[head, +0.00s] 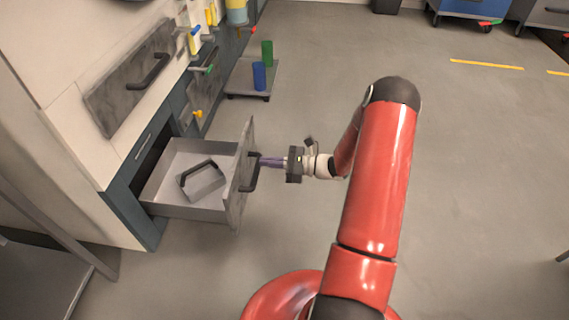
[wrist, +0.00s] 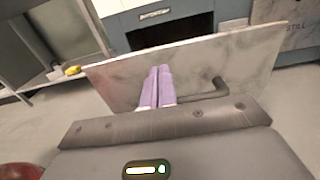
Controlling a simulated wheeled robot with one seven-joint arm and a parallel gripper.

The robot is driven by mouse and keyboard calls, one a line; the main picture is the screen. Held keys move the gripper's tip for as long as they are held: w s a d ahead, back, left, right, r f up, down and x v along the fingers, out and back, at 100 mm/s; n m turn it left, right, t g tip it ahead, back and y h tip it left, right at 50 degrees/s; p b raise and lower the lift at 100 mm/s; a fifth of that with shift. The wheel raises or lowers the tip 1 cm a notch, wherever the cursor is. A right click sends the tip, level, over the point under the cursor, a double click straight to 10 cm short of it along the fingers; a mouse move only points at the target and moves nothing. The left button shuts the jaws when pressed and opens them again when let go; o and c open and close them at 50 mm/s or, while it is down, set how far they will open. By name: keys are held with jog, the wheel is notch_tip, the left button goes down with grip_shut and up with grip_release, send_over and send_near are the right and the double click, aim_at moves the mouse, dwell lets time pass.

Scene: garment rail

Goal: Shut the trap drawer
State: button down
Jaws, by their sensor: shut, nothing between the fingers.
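The trap drawer (head: 185,211) stands pulled well out of the cabinet at the lower left. Its marbled grey front panel (head: 240,200) faces my arm and carries a dark bar handle (head: 252,172). A grey piece with a dark handle (head: 201,180) lies inside the drawer. My gripper (head: 264,161) is shut and empty, its purple fingers at the front panel beside the handle. In the wrist view the fingers (wrist: 158,84) point at the panel (wrist: 210,65), left of the handle (wrist: 212,90). I cannot tell whether the fingertips touch it.
The cabinet (head: 128,200) has a dark opening behind the drawer. Another marbled panel with a handle (head: 135,80) is above. A low grey platform (head: 250,78) with a blue and a green cylinder stands farther back. A grey table (head: 40,280) is at lower left.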

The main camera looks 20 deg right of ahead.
aim_at(240, 159)
jog(key=x, duration=0.6)
jog(key=shift+b, duration=0.3)
